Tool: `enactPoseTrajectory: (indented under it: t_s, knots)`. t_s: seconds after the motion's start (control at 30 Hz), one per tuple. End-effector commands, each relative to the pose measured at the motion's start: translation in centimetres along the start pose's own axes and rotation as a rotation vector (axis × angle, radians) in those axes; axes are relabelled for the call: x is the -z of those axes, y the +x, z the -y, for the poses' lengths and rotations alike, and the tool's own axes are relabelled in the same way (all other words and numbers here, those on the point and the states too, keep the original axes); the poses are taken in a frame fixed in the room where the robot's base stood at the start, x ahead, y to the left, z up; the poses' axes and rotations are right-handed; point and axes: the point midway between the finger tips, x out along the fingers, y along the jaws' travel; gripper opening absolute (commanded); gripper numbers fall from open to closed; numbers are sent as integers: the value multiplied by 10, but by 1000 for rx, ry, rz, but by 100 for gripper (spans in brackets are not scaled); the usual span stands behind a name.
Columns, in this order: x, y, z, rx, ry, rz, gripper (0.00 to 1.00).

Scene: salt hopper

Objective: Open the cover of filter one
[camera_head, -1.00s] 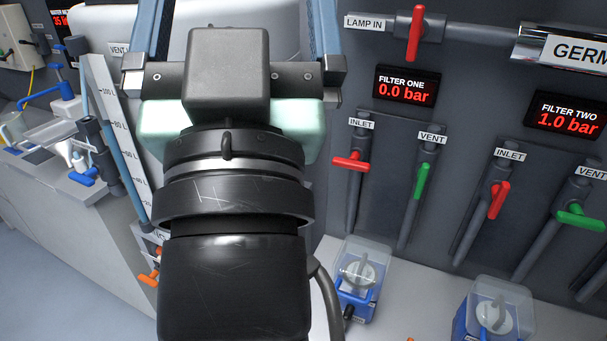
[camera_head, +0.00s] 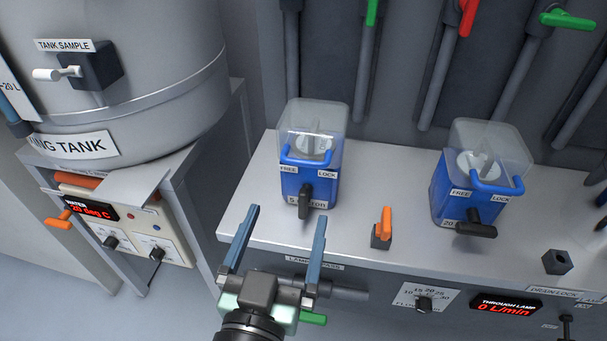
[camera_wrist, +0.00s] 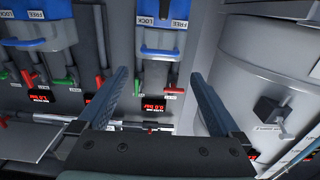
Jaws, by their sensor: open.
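The filter one housing (camera_head: 290,186) is a blue block on the grey bench, the left of two. Its clear cover (camera_head: 297,118) is down over a pale round knob (camera_head: 312,146). A blue handle (camera_head: 309,162) runs across the cover's front, between FREE and LOCK labels. A black lever (camera_head: 304,200) sits on the housing's front. My gripper (camera_head: 284,216) is open and empty, in front of the housing and apart from it. In the wrist view the picture is upside down; the blue handle (camera_wrist: 163,53) shows beyond the open fingers (camera_wrist: 158,78).
A similar filter (camera_head: 440,200) with a clear cover stands to the right. An orange-handled valve (camera_head: 385,222) is on the bench between them. A large grey tank (camera_head: 160,60) is at the left. Valve pipes run up the back wall. The bench front left of the filter is clear.

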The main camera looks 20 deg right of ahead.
Motion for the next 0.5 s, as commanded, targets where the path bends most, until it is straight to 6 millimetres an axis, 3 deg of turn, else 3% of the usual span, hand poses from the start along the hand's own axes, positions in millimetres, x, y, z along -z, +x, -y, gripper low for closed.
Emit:
enactPoseTrajectory:
  t_s: [0.17, 0.5]
  knots:
    - [3, 21, 0, -3, 1, -3, 100]
    - [3, 91, 0, -2, 2, -3, 100]
